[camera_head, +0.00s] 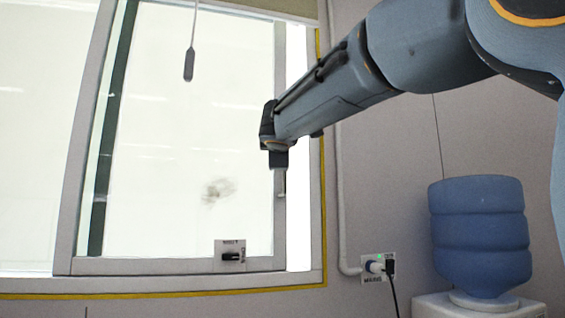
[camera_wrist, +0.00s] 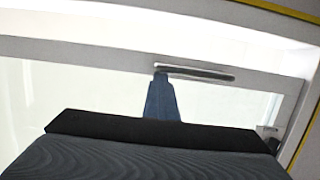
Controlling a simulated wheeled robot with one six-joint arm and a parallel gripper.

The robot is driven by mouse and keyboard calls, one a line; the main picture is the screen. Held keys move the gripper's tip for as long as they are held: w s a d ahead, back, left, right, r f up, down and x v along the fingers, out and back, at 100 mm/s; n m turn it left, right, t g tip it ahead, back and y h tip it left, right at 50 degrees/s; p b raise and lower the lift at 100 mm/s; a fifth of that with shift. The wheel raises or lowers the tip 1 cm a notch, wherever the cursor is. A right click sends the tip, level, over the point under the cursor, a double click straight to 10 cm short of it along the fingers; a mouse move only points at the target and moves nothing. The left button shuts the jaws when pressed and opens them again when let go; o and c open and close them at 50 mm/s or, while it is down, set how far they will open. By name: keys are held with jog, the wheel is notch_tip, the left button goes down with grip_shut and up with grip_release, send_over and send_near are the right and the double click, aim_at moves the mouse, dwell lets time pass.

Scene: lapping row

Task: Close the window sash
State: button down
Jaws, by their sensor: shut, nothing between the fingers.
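The window sash (camera_head: 170,266) is a grey-framed pane in the head view. A bright open strip (camera_head: 299,235) shows between its right stile and the right jamb of the window frame. A slim metal handle (camera_wrist: 195,73) lies along the sash stile in the wrist view. My gripper (camera_head: 279,165) is at the right stile, in front of the upper part of the handle. In the wrist view my gripper (camera_wrist: 160,78) shows shut and empty, its tip at one end of the handle. I cannot tell whether it touches the handle or the stile.
A small plate with a black latch (camera_head: 232,256) sits on the bottom rail. A blind pull (camera_head: 188,65) hangs before the glass. A socket with plugs (camera_head: 378,267) and a blue water bottle (camera_head: 480,235) on a white dispenser stand at the right.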

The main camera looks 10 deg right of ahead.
jog(key=s+r+n+y+p, duration=0.45)
jog(key=n+y+p, duration=0.3)
jog(key=y, duration=0.25)
jog(key=shift+m+g, duration=0.4)
jog(key=shift+m, duration=0.05)
jog(key=x, duration=0.3)
jog(key=p+x, duration=0.1)
jog(key=x, duration=0.2)
jog(key=p+x, duration=0.1)
jog(key=x, duration=0.2)
jog(key=shift+s+a+f, duration=0.15)
jog(key=shift+a+f, duration=0.2)
jog(key=d, duration=0.2)
jog(key=d+p, duration=0.1)
jog(key=shift+w+d, duration=0.35)
jog(key=shift+d, duration=0.05)
